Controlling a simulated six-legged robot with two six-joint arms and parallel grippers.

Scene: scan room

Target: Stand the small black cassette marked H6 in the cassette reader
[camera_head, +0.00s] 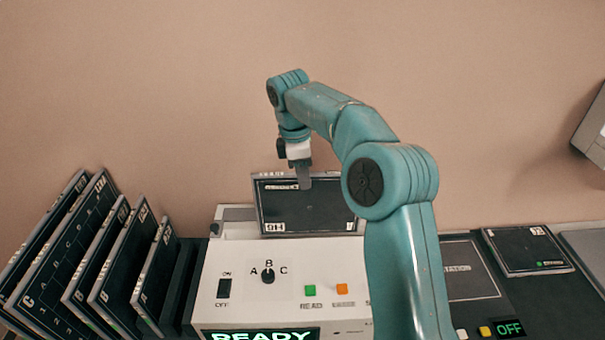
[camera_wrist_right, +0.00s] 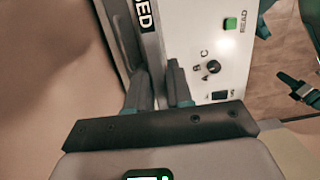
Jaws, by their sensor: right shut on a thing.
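The black cassette (camera_head: 310,208) is upright at the back of the white cassette reader (camera_head: 237,262), facing me. The marking at its lower left looks like H6 turned upside down. My right gripper (camera_head: 304,182) is shut on its upper edge from above. In the right wrist view, the gripper's two fingers (camera_wrist_right: 158,82) are at the cassette, whose pale strip (camera_wrist_right: 146,22) ends in the letters "ED". The cassette's lower edge meets the back of the reader top; I cannot tell whether it is seated in a slot. My left gripper is not in the head view.
Several dark cassettes (camera_head: 110,262) lean in a rack at the left. The reader's display (camera_head: 262,334) reads READY. Another dark cassette (camera_head: 530,250) lies flat at the right, near a small OFF display (camera_head: 509,328). A grey device (camera_head: 592,135) juts in at the right edge.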

